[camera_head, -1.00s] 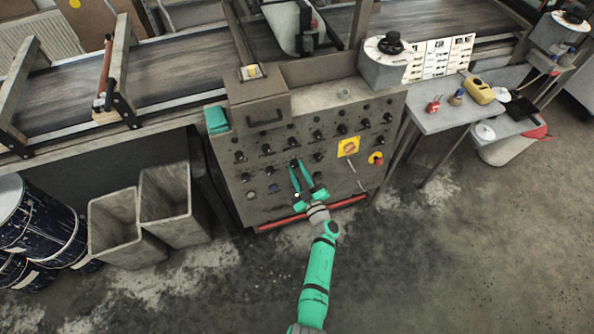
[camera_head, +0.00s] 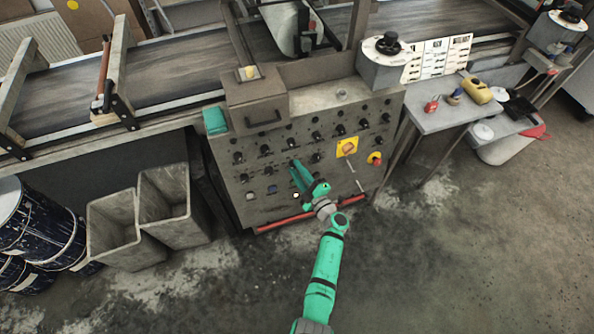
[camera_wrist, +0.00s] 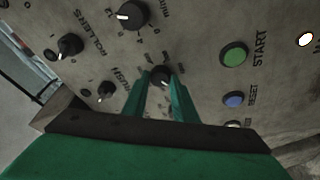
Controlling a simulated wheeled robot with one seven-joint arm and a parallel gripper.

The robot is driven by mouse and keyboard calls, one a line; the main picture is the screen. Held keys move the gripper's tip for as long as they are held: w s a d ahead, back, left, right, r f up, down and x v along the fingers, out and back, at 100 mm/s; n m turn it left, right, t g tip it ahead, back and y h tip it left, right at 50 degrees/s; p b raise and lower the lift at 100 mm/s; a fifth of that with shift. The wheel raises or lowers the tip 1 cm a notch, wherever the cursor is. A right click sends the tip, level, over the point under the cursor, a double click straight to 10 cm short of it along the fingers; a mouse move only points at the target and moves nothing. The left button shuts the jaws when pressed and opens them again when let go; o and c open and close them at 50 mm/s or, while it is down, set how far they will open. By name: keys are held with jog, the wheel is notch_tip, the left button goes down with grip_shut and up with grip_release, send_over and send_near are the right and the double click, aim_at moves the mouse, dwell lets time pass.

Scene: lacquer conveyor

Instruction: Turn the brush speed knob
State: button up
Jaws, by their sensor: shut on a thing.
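The grey control panel (camera_head: 240,200) carries rows of black knobs. In the wrist view, a black knob (camera_wrist: 160,77) with a white pointer mark sits between the two green fingertips of my gripper (camera_wrist: 160,88). The word BRUSH, partly hidden by a finger, is printed beside this knob. My gripper is shut on the knob. In the head view my gripper (camera_head: 296,168) reaches the middle of the panel, and its fingers hide the held knob. A smaller black knob (camera_wrist: 106,90) lies just left of the fingers.
Other knobs beside ROLLERS (camera_wrist: 70,45) and a green START button (camera_wrist: 234,54) are close by. A blue RESET button (camera_wrist: 233,99) lies right of the fingers. A red bar (camera_head: 300,216) runs along the panel's lower edge. Grey bins (camera_head: 112,230) stand left.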

jog(key=shift+a, duration=0.1)
jog(key=o, duration=1)
jog(key=shift+o, duration=0.2)
jog(key=v, duration=1)
jog(key=shift+s+d, duration=0.25)
jog(key=shift+s, duration=0.05)
jog(key=s+a+r+m+h, duration=0.2)
jog(key=s+r+m, duration=0.4)
jog(key=s, duration=0.7)
jog(key=s+a+r+m+h, duration=0.2)
jog(key=s+r+m+h, duration=0.2)
jog(key=s, duration=0.9)
jog(key=s+a+r+m+h, duration=0.2)
jog(key=s+r+m, duration=0.6)
jog(key=s, duration=0.4)
jog(key=shift+s+r+h, duration=0.4)
jog(key=shift+r+h, duration=0.1)
jog(key=shift+r, duration=0.1)
